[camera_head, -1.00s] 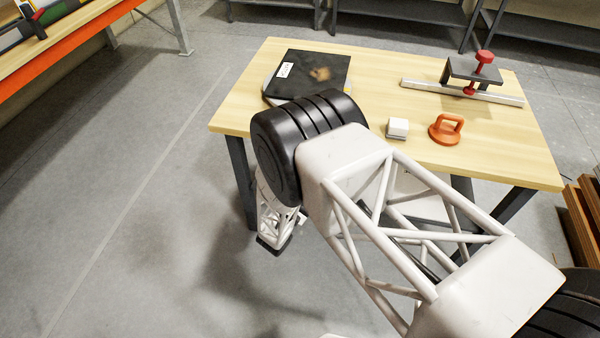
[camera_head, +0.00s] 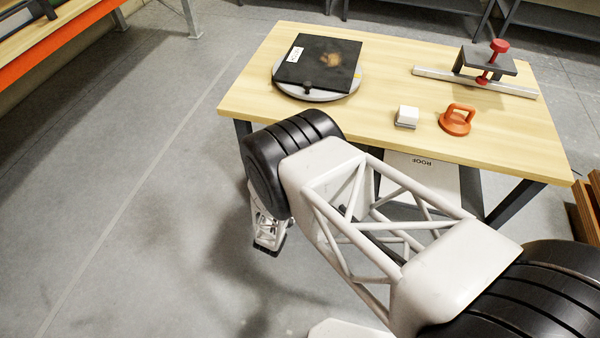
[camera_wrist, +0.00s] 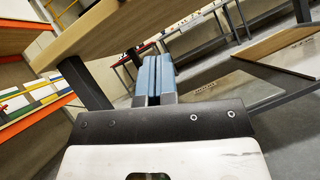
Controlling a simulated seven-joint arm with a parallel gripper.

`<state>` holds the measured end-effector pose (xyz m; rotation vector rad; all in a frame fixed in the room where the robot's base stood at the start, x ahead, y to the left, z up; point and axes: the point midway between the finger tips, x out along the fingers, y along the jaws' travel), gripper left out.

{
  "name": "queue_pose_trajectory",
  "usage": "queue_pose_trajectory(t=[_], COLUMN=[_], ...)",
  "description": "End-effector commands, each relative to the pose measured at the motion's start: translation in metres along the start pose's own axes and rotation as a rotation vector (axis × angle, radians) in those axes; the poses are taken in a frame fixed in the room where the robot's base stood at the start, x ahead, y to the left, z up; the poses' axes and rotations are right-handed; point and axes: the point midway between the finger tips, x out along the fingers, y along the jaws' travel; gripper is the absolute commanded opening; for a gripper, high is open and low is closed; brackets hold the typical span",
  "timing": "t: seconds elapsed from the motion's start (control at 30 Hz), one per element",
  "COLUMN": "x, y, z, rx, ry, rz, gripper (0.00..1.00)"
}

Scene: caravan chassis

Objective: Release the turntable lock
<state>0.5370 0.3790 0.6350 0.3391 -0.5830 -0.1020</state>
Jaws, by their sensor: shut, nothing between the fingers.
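The turntable (camera_head: 318,92) is a light grey disc near the left back of the wooden table, with a black square panel (camera_head: 318,62) on top. A small dark knob (camera_head: 307,89) sits at its front edge; I cannot tell for sure that it is the lock. My gripper (camera_wrist: 156,75) shows in the wrist view with its blue fingers together, empty. It is below the level of the tabletop, off the table's front left side, well apart from the turntable.
On the table (camera_head: 390,143) are a white block (camera_head: 407,116), an orange suction-cup handle (camera_head: 457,120) and a red-knobbed clamp on a metal rail (camera_head: 486,65). A panel marked ROOF (camera_head: 420,178) is below the table. Brown boards (camera_head: 588,212) stand at right. The left floor is clear.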

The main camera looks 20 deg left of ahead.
Motion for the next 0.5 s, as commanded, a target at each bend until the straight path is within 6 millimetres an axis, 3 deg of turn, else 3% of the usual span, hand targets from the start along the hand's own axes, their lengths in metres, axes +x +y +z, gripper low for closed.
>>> queue_pose_trajectory(t=[0.23, 0.5], x=[0.013, 0.042], y=[0.0, -0.001], z=[0.0, 0.0], rx=[-0.001, -0.002], ry=[0.0, 0.0], rz=[-0.001, -0.002], gripper=[0.0, 0.0])
